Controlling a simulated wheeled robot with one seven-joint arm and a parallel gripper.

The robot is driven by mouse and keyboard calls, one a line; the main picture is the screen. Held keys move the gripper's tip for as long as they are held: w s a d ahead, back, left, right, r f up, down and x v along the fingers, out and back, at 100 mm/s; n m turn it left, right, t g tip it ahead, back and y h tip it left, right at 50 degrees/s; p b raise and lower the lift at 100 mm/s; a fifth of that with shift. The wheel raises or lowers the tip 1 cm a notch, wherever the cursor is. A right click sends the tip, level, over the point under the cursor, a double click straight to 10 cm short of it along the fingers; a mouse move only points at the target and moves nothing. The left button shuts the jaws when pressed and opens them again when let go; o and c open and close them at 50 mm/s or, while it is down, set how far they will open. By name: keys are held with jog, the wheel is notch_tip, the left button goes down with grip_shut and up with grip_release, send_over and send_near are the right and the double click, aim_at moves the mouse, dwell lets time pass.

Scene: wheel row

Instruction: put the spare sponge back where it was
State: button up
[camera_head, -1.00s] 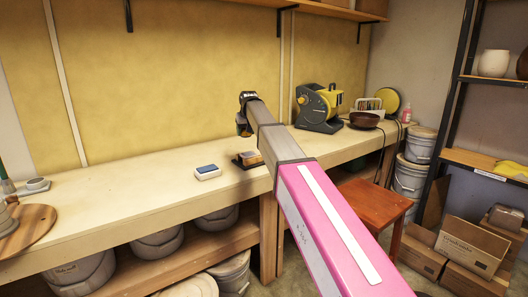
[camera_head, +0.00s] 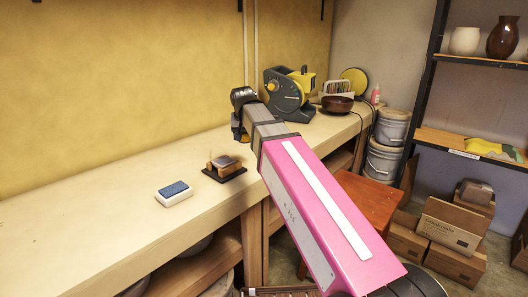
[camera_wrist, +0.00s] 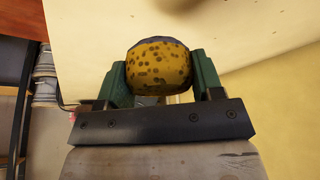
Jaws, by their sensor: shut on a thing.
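A yellow sponge (camera_wrist: 158,68) with dark spots and a greyish top sits between the green fingers of my gripper (camera_wrist: 160,80) in the wrist view. The fingers press on both its sides. In the head view my gripper (camera_head: 238,128) is over the back part of the workbench (camera_head: 110,215), left of the yellow and grey machine (camera_head: 288,95). The sponge is mostly hidden there by my arm. No marked spot for the sponge shows clearly.
A blue and white block (camera_head: 174,193) and a dark tray with a wooden piece (camera_head: 224,168) stand on the bench. A brown bowl (camera_head: 337,104) and white rack (camera_head: 335,88) are farther right. A reddish stool (camera_head: 370,200) stands before the bench. The bench's left is clear.

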jog(key=w+d+f, duration=0.4)
jog(key=w, duration=0.1)
jog(key=w+d+f, duration=0.2)
jog(key=d, duration=0.1)
jog(key=shift+w+d+f, duration=0.1)
jog(key=shift+w+f, duration=0.05)
jog(key=shift+w, duration=0.15)
jog(key=shift+f, duration=2)
jog(key=o, duration=0.4)
jog(key=shift+f, duration=0.15)
jog(key=o, duration=0.4)
jog(key=shift+o, duration=0.2)
jog(key=v, duration=1.2)
